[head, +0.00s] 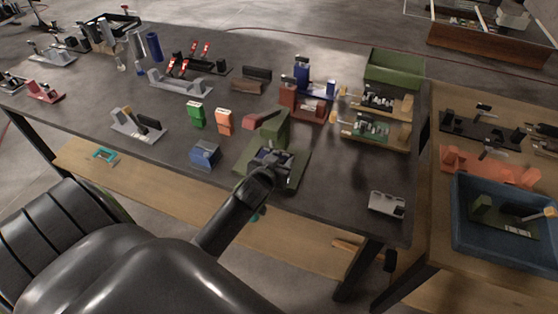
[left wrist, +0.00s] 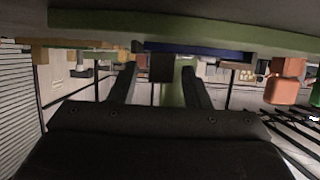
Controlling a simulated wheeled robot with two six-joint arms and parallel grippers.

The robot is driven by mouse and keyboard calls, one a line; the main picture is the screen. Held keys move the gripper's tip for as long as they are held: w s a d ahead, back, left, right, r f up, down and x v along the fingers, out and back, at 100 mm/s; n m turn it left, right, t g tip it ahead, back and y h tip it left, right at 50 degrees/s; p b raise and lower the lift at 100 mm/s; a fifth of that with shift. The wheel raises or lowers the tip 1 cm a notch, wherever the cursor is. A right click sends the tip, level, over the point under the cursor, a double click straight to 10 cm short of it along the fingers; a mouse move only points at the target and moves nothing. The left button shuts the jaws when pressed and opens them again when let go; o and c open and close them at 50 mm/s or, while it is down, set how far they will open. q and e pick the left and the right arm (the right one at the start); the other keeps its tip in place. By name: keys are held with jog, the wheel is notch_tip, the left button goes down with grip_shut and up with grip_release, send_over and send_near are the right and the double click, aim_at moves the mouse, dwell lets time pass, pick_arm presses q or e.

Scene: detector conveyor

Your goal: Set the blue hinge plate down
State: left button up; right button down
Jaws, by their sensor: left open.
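A blue hinge plate (head: 267,154) lies flat at the green fixture (head: 295,177) near the front edge of the dark table, partly hidden by my left gripper (head: 272,162). The left wrist view is upside down and shows the blue plate (left wrist: 215,50) edge-on against the green base (left wrist: 280,40). A dark block (left wrist: 162,68) shows on the plate, between the two apart fingers of my left gripper (left wrist: 160,78). The gripper is open. Whether a finger touches the plate cannot be told. My right gripper is in neither view.
A blue block (head: 205,154) stands just left of the fixture. A green box (head: 195,115) and an orange box (head: 223,121) stand behind it. Circuit-board fixtures (head: 372,128) and a silver part (head: 387,203) are to the right. The table between the fixture and the silver part is clear.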

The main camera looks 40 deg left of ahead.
pick_arm(q)
jog(key=shift+f+b, duration=0.2)
jog(key=shift+b, duration=0.25)
jog(key=b+v, duration=0.2)
jog(key=v, duration=1.5)
jog(key=shift+d+r, duration=0.2)
jog(key=shift+d, duration=0.15)
jog(key=shift+s, duration=0.15)
